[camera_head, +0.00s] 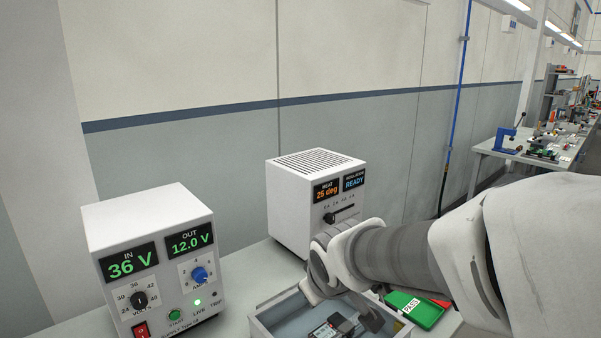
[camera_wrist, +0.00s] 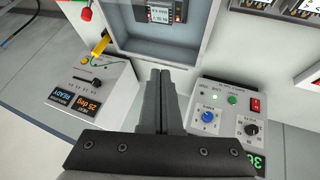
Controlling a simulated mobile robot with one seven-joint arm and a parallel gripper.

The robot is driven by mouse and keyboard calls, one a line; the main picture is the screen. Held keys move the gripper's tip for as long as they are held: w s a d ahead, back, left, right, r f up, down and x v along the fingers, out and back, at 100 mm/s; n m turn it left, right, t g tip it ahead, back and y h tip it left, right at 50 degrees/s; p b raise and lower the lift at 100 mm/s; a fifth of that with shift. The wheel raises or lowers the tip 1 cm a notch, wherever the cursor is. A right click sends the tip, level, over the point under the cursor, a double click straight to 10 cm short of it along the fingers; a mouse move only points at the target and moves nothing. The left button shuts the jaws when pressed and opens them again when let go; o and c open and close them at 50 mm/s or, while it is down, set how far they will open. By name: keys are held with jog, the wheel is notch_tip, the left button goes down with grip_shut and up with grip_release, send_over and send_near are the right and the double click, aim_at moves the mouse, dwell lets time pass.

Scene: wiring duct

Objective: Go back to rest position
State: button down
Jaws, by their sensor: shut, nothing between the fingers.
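My gripper (camera_wrist: 160,78) is shut and empty in the wrist view. Its two dark fingers lie side by side and point at the near wall of a grey open box (camera_wrist: 187,55). In the head view my arm reaches in from the right, and its wrist hangs over the back of the same grey box (camera_head: 262,326). A small dark device (camera_wrist: 160,12) with a lit display lies inside the box, apart from the fingers.
A white power supply (camera_head: 150,232), reading 36 V in and 12.0 V out, stands left. A white heat unit (camera_head: 290,205) showing 25 deg and READY stands behind the box. A green PASS tray (camera_head: 425,316) lies right. A yellow-handled tool (camera_wrist: 101,45) shows beside the box.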

jog(key=s+d+r+m, duration=0.2)
jog(key=s+d, duration=0.3)
jog(key=s, duration=0.3)
jog(key=s+d+r+m+g, duration=0.1)
jog(key=s+d+r+m, duration=0.1)
jog(key=s+d+m, duration=0.3)
jog(key=s, duration=0.4)
jog(key=shift+s+d+r+g+h, duration=0.3)
jog(key=shift+d+r+h, duration=0.05)
jog(key=shift+h, duration=0.05)
